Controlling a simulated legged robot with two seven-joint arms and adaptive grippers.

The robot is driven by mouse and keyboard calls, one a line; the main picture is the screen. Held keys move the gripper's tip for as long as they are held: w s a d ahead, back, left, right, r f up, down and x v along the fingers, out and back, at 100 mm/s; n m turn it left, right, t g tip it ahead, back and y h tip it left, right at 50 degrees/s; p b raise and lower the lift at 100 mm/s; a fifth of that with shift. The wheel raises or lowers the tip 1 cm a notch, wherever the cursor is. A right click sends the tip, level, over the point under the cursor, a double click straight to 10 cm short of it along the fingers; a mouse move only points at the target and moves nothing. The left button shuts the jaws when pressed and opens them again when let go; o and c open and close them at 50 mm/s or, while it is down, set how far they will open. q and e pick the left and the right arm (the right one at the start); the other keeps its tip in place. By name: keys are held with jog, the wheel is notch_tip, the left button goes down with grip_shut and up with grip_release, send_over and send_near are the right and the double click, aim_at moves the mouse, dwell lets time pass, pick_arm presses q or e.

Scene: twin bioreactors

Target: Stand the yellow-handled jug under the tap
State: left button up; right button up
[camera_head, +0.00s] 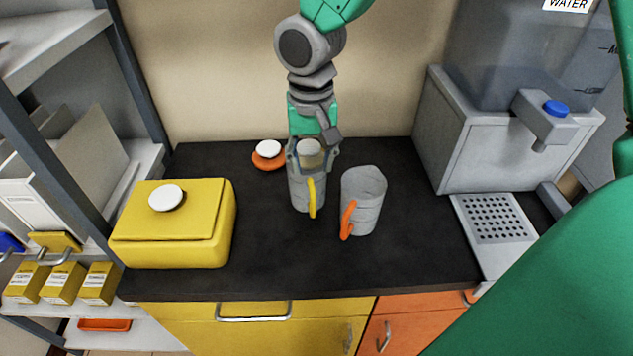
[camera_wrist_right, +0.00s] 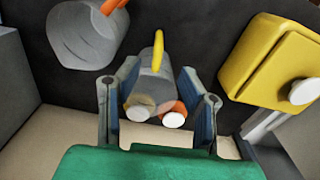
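The yellow-handled jug (camera_head: 305,193) is a grey jug standing upright on the dark worktop, its yellow handle facing the front. My right gripper (camera_head: 313,160) comes down from above and behind it. In the right wrist view, the jug (camera_wrist_right: 154,62) is between the spread fingers of my right gripper (camera_wrist_right: 160,85), with a narrow gap visible on the right side. The fingers look open around it; firm contact does not show. The tap (camera_head: 545,118), with a blue top, is on the grey dispenser at the right, above a perforated drip tray (camera_head: 470,238). My left gripper is out of view.
An orange-handled jug (camera_head: 365,200) stands close to the right of the yellow-handled one. A yellow box (camera_head: 190,255) with a white knob is at the left. The worktop between the orange-handled jug and drip tray is clear.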

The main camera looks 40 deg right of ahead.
aim_at(314, 212)
jog(key=shift+a+m, duration=0.15)
jog(key=shift+m, duration=0.75)
jog(key=f, duration=0.8)
jog(key=shift+s+d+f, duration=0.1)
jog(key=shift+d+f, duration=0.25)
jog(key=shift+f, duration=0.05)
jog(key=f, duration=0.4)
jog(key=shift+a+f, duration=0.35)
jog(key=shift+a, duration=0.05)
jog(key=shift+d+f, duration=0.1)
jog(key=shift+d, duration=0.4)
grip_shut()
jog(key=shift+a, duration=0.15)
